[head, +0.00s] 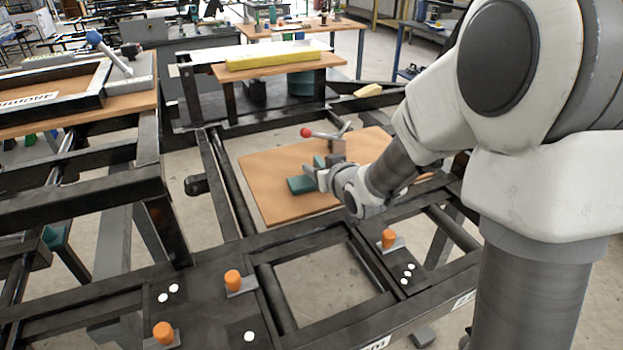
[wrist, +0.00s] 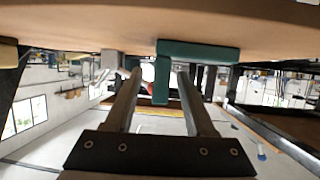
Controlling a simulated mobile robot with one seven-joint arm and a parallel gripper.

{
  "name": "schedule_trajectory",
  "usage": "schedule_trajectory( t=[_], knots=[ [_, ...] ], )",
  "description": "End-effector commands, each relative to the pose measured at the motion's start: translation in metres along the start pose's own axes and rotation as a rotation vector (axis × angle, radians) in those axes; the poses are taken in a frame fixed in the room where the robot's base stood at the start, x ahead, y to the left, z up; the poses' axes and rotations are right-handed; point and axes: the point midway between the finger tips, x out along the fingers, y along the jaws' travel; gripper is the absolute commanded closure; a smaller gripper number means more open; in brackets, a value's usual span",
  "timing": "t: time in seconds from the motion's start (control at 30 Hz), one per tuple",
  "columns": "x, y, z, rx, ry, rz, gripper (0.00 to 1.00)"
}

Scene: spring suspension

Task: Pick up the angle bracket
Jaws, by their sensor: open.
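The angle bracket is a dark green L-shaped piece (head: 301,185) on the wooden board. One flange lies on the board. In the wrist view, which appears upside down, the bracket (wrist: 198,50) has its flange against the board and its other leg pointing away from it. My gripper (head: 318,175) is low over the board at the bracket and hides part of it. In the wrist view, the gripper's two fingers (wrist: 160,78) are apart, with the bracket's leg between them. I cannot tell whether either finger touches it.
The wooden board (head: 270,165) rests on a dark metal frame. A toggle clamp with a red knob (head: 306,132) stands just behind the bracket. Orange-capped clamps (head: 233,280) sit on the frame in front. The board's left side is clear.

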Motion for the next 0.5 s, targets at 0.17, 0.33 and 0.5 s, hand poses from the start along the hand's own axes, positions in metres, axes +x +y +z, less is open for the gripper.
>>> schedule_trajectory(
  t=[0.17,0.33,0.5],
  knots=[
    [-0.0005,0.0,-0.0004,0.0,0.0,0.0,0.56],
    [-0.0006,0.0,-0.0004,0.0,0.001,0.0,0.86],
    [-0.0007,0.0001,-0.0004,0.0,0.001,0.0,1.0]
  ],
)
